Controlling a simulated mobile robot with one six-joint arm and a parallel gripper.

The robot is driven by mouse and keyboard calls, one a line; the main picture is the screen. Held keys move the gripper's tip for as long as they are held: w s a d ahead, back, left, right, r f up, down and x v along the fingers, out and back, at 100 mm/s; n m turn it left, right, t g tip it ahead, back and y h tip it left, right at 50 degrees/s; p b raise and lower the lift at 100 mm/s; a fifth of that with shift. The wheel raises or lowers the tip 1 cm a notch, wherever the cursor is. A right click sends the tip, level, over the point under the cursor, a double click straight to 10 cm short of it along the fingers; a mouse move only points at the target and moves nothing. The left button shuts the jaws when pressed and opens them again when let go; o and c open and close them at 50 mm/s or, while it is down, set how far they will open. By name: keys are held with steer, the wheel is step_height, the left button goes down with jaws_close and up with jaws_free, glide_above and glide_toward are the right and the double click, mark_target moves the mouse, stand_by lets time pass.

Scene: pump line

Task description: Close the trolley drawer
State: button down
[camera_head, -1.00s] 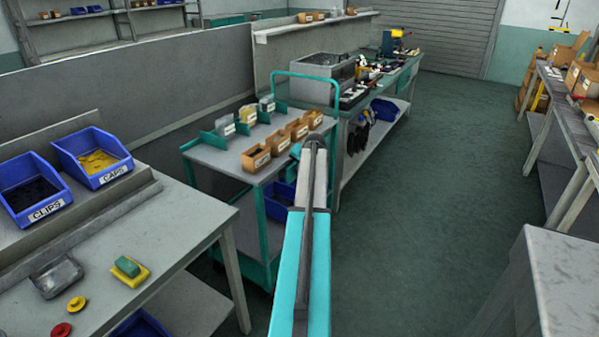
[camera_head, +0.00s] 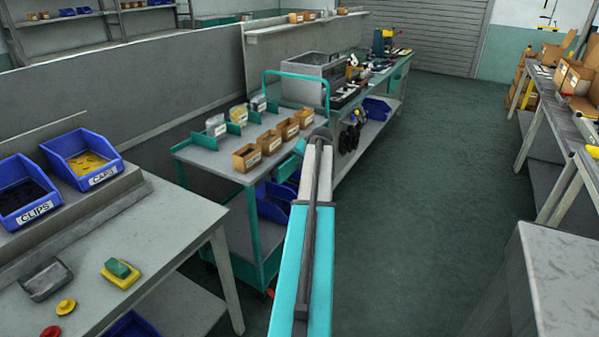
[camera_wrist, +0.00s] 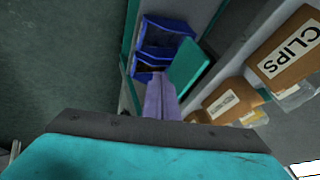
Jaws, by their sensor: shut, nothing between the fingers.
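The trolley (camera_head: 215,160) has a teal frame and a grey top, and stands left of my arm in the head view. A teal panel (camera_wrist: 198,72) below the trolley top in the wrist view looks like the drawer front. How far it stands out I cannot tell.
Brown bins (camera_head: 270,143) stand on the trolley top, and blue bins (camera_wrist: 163,42) sit lower down. A bench with the CLIPS bin (camera_head: 25,195) and CAPS bin (camera_head: 82,160) is at left. Green floor (camera_head: 420,190) is clear to the right. A grey block (camera_head: 560,270) stands front right.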

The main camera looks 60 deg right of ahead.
steer(key=shift+v, duration=2.35)
steer(key=shift+w+f, duration=0.1)
steer(key=w+a+f+t+y+b, duration=0.2)
steer(key=w+a+f+b, duration=0.15)
steer(key=a, duration=0.35)
steer(key=w+a+f+t+y+b, duration=0.2)
steer(key=w+a+f+t+b, duration=0.15)
steer(key=a, duration=0.35)
steer(key=w+a+n+t+y+b, duration=0.2)
steer(key=a+t+y+b, duration=0.2)
steer(key=a, duration=0.6)
steer(key=shift+r+y, duration=0.25)
steer(key=shift+y, duration=0.05)
steer(key=shift+s+a, duration=0.1)
